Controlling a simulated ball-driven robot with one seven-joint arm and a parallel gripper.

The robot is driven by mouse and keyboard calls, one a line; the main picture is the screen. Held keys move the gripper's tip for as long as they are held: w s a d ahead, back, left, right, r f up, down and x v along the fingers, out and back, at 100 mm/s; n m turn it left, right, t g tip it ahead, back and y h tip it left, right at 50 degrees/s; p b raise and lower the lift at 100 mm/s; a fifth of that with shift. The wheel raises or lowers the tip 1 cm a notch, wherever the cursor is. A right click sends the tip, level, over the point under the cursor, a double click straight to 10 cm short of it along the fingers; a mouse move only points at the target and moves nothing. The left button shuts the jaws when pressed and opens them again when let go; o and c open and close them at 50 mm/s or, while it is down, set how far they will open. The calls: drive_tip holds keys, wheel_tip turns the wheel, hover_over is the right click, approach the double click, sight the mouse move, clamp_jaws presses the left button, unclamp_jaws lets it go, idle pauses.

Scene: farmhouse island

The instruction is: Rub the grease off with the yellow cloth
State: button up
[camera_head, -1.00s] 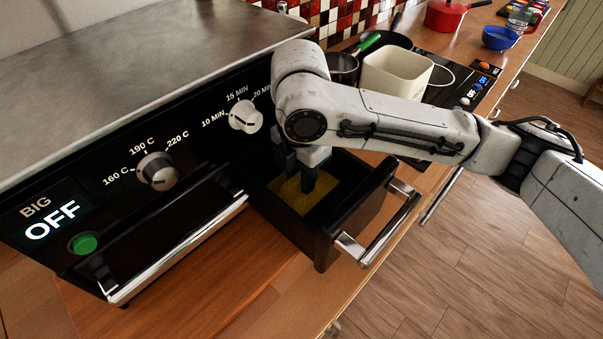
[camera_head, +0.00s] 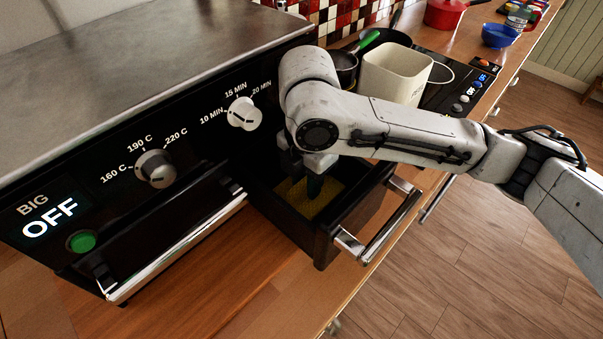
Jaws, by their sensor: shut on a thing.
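The yellow cloth (camera_head: 322,208) lies inside the open black drawer (camera_head: 325,240) at the right end of the oven. My gripper (camera_head: 305,190) points down into the drawer and is shut on the cloth. The arm covers the upper part of the gripper and part of the drawer. No grease can be made out on the surfaces I see.
The oven (camera_head: 130,190) with its dials stands at left. A chrome drawer handle (camera_head: 385,225) juts out over the counter edge. A white container (camera_head: 395,72), a dark pan (camera_head: 385,40), a red pot (camera_head: 445,15) and a blue bowl (camera_head: 500,36) are behind. Wooden counter (camera_head: 215,270) in front is bare.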

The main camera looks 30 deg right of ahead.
sight(325, 205)
drive_tip(key=shift+s+d, duration=0.25)
drive_tip(key=shift+s, duration=0.5)
drive_tip(key=shift+s+d, duration=0.2)
drive_tip(key=shift+s, duration=0.6)
drive_tip(key=shift+s+d, duration=0.25)
drive_tip(key=shift+s, duration=0.5)
drive_tip(key=shift+r+p, duration=0.4)
drive_tip(key=shift+p, duration=0.1)
drive_tip(key=shift+w+a+p, duration=0.1)
drive_tip(key=shift+w+a, duration=0.25)
drive_tip(key=shift+w, duration=0.65)
drive_tip(key=shift+w+a+p, duration=0.1)
drive_tip(key=shift+w+a, duration=0.2)
drive_tip(key=shift+w, duration=0.75)
drive_tip(key=shift+w+a+p, duration=0.1)
drive_tip(key=shift+w+a, duration=0.25)
drive_tip(key=shift+w, duration=0.65)
drive_tip(key=shift+f, duration=0.4)
